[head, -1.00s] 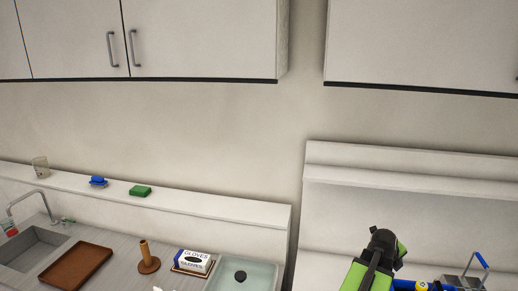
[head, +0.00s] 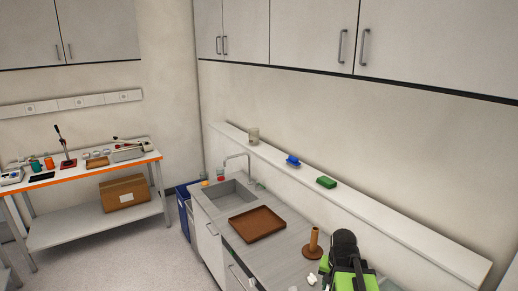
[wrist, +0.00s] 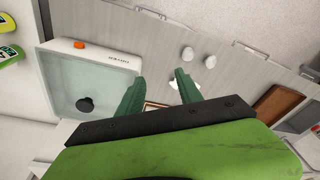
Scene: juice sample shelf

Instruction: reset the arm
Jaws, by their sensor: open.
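My gripper (wrist: 160,92) is open and empty in the wrist view, its two green fingers spread apart above the counter. Part of my green and black arm (head: 346,265) shows at the bottom right of the head view, where the fingers cannot be made out. In the wrist view, small white objects (wrist: 187,53) lie on the counter beyond the fingers.
The counter holds a brown tray (head: 257,223), a sink (head: 228,194) and a brown wooden peg stand (head: 313,243). An orange-edged bench (head: 80,173) stands at left. Floor between is clear.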

